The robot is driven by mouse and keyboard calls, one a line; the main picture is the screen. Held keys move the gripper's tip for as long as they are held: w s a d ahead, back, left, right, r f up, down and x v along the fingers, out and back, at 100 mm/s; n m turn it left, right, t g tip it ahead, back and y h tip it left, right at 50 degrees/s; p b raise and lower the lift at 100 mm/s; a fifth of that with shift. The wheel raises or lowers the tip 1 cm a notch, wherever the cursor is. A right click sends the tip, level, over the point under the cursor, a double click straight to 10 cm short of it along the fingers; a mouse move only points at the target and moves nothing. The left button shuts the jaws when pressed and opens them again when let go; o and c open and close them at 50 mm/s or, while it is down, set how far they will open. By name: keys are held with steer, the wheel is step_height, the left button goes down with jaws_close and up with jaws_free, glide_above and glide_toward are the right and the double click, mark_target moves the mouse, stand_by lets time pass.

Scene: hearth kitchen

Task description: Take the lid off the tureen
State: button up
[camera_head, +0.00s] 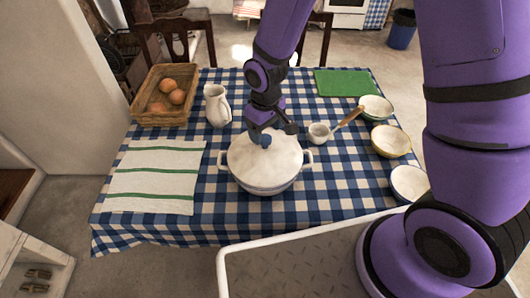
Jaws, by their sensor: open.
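The white tureen (262,188) stands on the table with a handle on each side. Its white lid (272,165) sits on top, with a small dark blue knob (266,141) in the middle. My gripper (268,132) is open and points down right above the lid, with its fingers at about the knob. From this view I cannot tell whether the fingers are around the knob or just behind it. My arm comes in from above and hides a little of the table behind the lid.
The table has a blue checked cloth (235,232). A jug (217,106), a basket with round buns (160,117) and a striped towel (155,178) lie left. A ladle (321,133), several bowls (391,141) and a green board (342,83) are right.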

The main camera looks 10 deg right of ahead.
mark_target(265, 138)
steer(key=shift+f, duration=2.2)
jaws_close()
